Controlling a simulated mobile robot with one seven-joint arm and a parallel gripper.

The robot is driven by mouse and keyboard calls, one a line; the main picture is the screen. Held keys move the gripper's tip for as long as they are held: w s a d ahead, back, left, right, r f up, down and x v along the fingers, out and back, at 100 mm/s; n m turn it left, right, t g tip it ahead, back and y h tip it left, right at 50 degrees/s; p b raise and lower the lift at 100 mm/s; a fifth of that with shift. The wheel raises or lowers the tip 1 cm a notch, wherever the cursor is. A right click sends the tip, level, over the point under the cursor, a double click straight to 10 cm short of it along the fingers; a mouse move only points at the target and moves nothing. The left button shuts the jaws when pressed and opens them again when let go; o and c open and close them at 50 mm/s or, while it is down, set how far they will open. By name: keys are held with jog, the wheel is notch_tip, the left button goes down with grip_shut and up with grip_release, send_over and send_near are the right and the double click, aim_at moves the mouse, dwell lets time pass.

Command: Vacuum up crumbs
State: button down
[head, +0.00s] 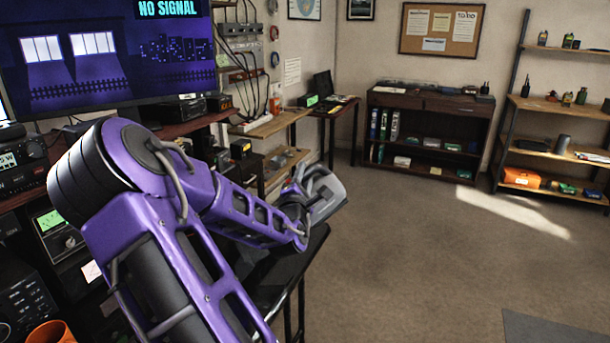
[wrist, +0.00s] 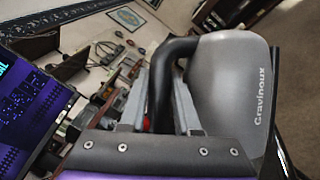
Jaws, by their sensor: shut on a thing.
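A grey handheld vacuum (head: 328,197) with a dark looped handle is at the end of my purple arm in the head view. In the wrist view, the vacuum's grey body (wrist: 228,85) carries the word "Gravinoux", and its black handle stands between my grey fingers. My gripper (wrist: 160,95) is shut on that handle. The vacuum is to the right of the fingers in the wrist view. The vacuum's nozzle cannot be made out clearly. I see no crumbs in either view.
A dark table (head: 305,262) is partly hidden below my arm. A crowded electronics bench with a monitor (head: 110,50) lies on the left. A dark bookcase (head: 430,105) and open shelves (head: 560,105) stand at the back. The carpet (head: 430,260) is clear on the right.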

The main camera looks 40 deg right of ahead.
jog(key=shift+r, duration=0.2)
notch_tip(320, 180, up, 8)
jog(key=p, duration=0.7)
dwell(0.5)
